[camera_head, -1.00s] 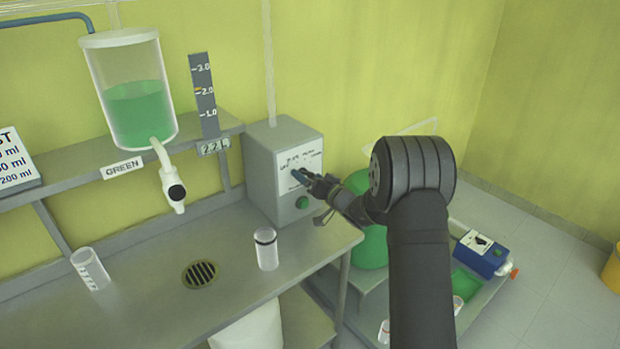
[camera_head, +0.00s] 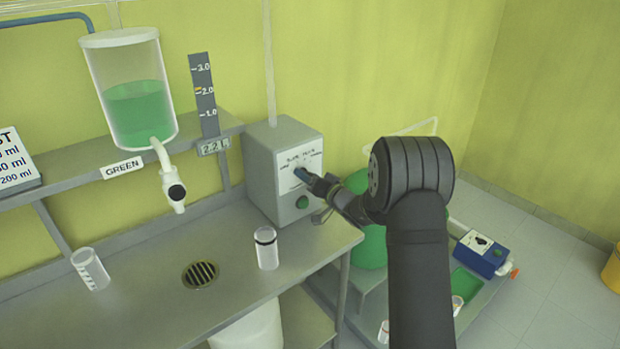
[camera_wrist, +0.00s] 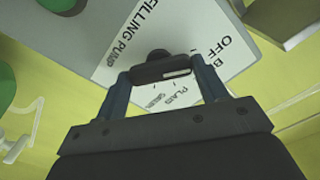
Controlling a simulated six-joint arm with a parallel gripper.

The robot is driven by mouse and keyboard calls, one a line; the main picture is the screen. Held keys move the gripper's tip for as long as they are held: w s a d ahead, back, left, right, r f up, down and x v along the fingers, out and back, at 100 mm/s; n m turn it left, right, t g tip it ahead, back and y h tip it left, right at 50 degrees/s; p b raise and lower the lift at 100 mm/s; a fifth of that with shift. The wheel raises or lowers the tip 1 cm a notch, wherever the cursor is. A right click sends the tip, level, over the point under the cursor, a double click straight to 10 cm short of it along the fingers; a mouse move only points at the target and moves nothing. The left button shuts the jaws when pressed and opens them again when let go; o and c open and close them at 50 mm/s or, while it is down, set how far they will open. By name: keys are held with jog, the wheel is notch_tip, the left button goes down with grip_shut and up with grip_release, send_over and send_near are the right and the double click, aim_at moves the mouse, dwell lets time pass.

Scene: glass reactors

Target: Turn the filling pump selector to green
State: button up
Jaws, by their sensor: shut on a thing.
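The filling pump selector is a dark knob (camera_wrist: 160,68) on a white label plate (camera_wrist: 128,45) on the front of the grey control box (camera_head: 262,180). In the wrist view my gripper (camera_wrist: 163,80) has one finger on each side of the knob and is shut on it. A white mark on the knob points to the right in that view, toward the right finger. The plate reads "FILLING PUMP", "OFF", "PLAIN" and a smaller word like "GREEN"; one label is partly hidden by a finger. In the head view my gripper (camera_head: 303,175) covers the knob.
A green button (camera_head: 302,202) sits below the selector. A tank of green liquid (camera_head: 138,110) with a white tap (camera_head: 172,185) hangs at the left. Two clear cylinders (camera_head: 90,268) (camera_head: 266,248) stand on the bench. A blue pump box (camera_head: 482,255) is at lower right.

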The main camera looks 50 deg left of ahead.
jog(key=shift+f+m, duration=0.15)
jog(key=shift+m, duration=5.6)
jog(key=shift+f+m, duration=0.1)
jog(key=shift+m, duration=5.65)
jog(key=o, duration=1)
jog(key=shift+d, duration=0.15)
jog(key=d, duration=1.7)
jog(key=shift+d, duration=0.1)
